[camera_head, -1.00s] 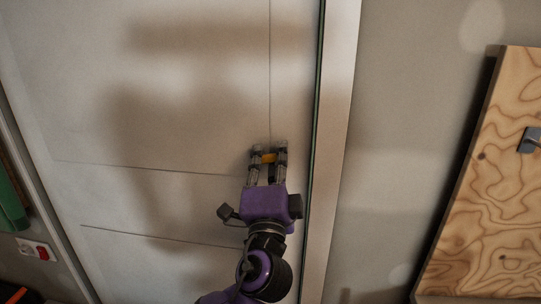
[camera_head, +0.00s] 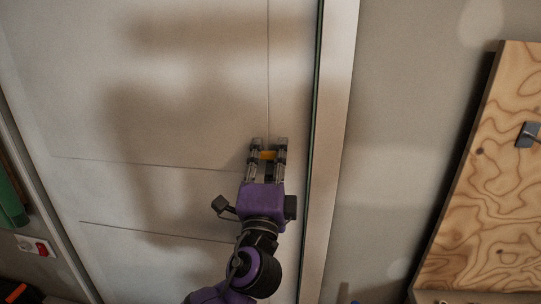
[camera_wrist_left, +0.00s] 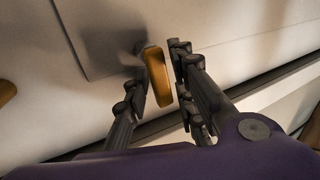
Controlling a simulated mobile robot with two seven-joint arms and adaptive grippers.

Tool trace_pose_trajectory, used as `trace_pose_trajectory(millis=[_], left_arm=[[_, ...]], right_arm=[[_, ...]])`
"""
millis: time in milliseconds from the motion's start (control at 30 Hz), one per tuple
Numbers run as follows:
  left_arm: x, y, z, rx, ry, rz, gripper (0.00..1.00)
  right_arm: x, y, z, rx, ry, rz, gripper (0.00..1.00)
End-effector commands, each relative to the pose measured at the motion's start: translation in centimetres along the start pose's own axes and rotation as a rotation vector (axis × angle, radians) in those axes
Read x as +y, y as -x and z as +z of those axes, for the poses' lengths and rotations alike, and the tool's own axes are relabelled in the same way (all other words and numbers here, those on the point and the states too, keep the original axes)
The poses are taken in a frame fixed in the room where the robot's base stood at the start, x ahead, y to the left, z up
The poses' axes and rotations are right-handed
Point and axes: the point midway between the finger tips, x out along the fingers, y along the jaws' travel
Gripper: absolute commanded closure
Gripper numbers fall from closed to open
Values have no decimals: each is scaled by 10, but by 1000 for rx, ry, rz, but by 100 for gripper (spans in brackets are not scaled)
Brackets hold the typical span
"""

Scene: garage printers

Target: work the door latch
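The white door (camera_head: 180,110) fills the left and middle of the head view and looks shut against its frame. Its brass-coloured latch handle (camera_wrist_left: 157,75) stands out from a grey plate (camera_wrist_left: 100,38) in the left wrist view. In the head view the latch shows as a small yellow bit (camera_head: 268,155) between my fingers. My left gripper (camera_head: 269,146) is open, with one finger on each side of the handle. In the left wrist view its fingers (camera_wrist_left: 160,78) stand apart around the handle; I cannot tell whether either touches it. My right gripper is not in view.
The door frame (camera_head: 331,150) runs just right of the gripper. A plywood panel (camera_head: 495,190) with a dark metal fitting stands at the far right. A red and white switch box (camera_head: 36,247) and a green object (camera_head: 10,205) are at the lower left.

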Motion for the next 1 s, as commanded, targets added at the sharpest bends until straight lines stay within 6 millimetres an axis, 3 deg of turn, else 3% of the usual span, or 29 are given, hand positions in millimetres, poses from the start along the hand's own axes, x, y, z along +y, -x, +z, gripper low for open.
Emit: trace_pose_trajectory(millis=[433, 800, 1000], left_arm=[[0, 7, 0, 0, 1, 0, 66], [1, 80, 0, -1, 3, 4, 66], [0, 109, 0, -1, 2, 2, 66]], right_arm=[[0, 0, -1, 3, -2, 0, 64], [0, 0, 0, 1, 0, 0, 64], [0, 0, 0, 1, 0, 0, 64]])
